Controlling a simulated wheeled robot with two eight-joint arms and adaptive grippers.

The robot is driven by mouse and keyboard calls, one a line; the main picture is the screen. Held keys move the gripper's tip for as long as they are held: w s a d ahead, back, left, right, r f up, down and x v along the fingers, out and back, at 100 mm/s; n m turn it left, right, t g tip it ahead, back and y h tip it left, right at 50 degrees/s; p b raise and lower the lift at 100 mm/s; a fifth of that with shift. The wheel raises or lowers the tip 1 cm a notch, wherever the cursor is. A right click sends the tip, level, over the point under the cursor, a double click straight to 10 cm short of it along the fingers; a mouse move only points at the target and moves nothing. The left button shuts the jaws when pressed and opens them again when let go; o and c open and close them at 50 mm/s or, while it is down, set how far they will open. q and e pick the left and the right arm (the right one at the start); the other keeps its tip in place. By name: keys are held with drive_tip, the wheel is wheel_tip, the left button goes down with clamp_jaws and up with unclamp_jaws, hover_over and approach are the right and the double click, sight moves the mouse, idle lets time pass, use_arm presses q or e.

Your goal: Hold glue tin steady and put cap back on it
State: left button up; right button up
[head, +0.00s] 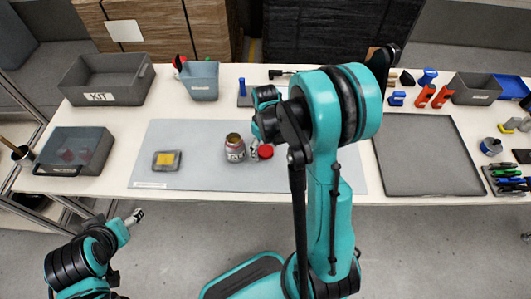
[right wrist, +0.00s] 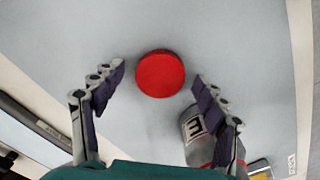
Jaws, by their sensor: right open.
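The glue tin (head: 235,155) stands upright on the grey mat, its open top showing a brownish inside. The red cap (head: 266,152) lies flat on the mat just right of the tin, apart from it. My right gripper (head: 256,146) is above the cap, pointing down. In the right wrist view the red cap (right wrist: 160,74) sits between the open fingers, not visibly touched by them. The tin (right wrist: 192,126) is partly hidden there behind the right-hand finger. My left gripper (head: 135,216) is low in front of the table, away from the tin; its finger opening is unclear.
A yellow-topped sponge-like block (head: 166,160) lies on the mat (head: 200,130) left of the tin. A dark tray (head: 425,155) lies to the right. The mat's front left is clear.

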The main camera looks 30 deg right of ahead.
sight(266, 152)
drive_tip(key=shift+r, duration=0.1)
drive_tip(key=c, duration=0.8)
drive_tip(key=shift+r+p, duration=0.35)
drive_tip(key=shift+r, duration=0.25)
drive_tip(key=r+p, duration=0.1)
drive_tip(key=r, duration=0.1)
drive_tip(key=s+r+p, duration=0.1)
drive_tip(key=shift+a+r, duration=0.15)
drive_tip(key=shift+r, duration=0.2)
drive_tip(key=s+a+r+p, duration=0.3)
drive_tip(key=s+r, duration=0.3)
drive_tip(key=s, duration=0.4)
drive_tip(key=shift+a, duration=0.2)
